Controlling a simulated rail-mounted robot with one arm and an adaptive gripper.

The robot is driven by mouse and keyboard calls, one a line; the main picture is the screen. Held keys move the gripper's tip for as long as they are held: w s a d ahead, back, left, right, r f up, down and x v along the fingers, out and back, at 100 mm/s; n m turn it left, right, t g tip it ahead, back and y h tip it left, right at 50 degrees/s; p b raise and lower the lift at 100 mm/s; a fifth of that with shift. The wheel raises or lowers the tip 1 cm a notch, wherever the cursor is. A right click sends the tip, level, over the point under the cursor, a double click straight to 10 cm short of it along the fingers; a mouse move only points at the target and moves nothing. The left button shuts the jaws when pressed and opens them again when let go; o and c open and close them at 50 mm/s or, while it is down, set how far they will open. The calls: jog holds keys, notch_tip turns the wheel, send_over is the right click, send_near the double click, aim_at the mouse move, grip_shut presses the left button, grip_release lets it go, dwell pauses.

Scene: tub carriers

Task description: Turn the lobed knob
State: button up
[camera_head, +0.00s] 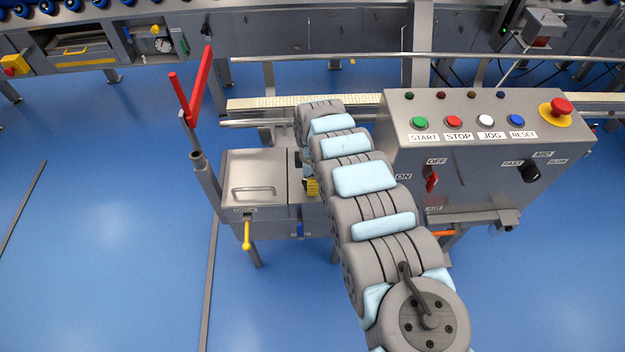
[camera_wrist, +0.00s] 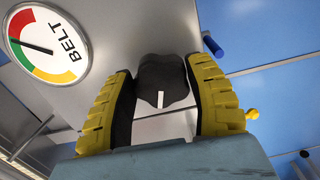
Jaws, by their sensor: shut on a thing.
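The lobed knob (camera_wrist: 163,82) is black with a white pointer line and sits between my fingers in the wrist view. My gripper (camera_wrist: 158,68), with yellow ribbed, black-lined fingers, is shut on it, one finger on each side. The white line points roughly down in the picture. In the camera_head view only a bit of my gripper (camera_head: 312,187) shows, beside the low steel cabinet (camera_head: 254,172). My arm hides the lobed knob there.
A round BELT gauge (camera_wrist: 46,44) is close to the left of my gripper in the wrist view. A blue handle (camera_wrist: 212,44) is on the right. The button console (camera_head: 490,155) stands right of my arm. A red lever (camera_head: 199,85) rises at left. Blue floor is free in front.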

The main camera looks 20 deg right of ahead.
jog(key=shift+r, duration=0.1)
jog(key=m+p, duration=0.3)
jog(key=p, duration=0.2)
jog(key=shift+s+a+r+m, duration=0.1)
jog(key=shift+a+r+m, duration=0.05)
jog(key=shift+m, duration=0.25)
jog(key=m+p, duration=0.4)
jog(key=m, duration=0.1)
jog(key=shift+f+m, duration=0.25)
jog(key=shift+m, duration=1.25)
jog(key=shift+a+f+m, duration=0.1)
jog(key=shift+m, duration=0.5)
jog(key=shift+m, duration=1)
jog(key=shift+m, duration=0.7)
jog(key=shift+a+m, duration=0.1)
jog(key=shift+m, duration=1.5)
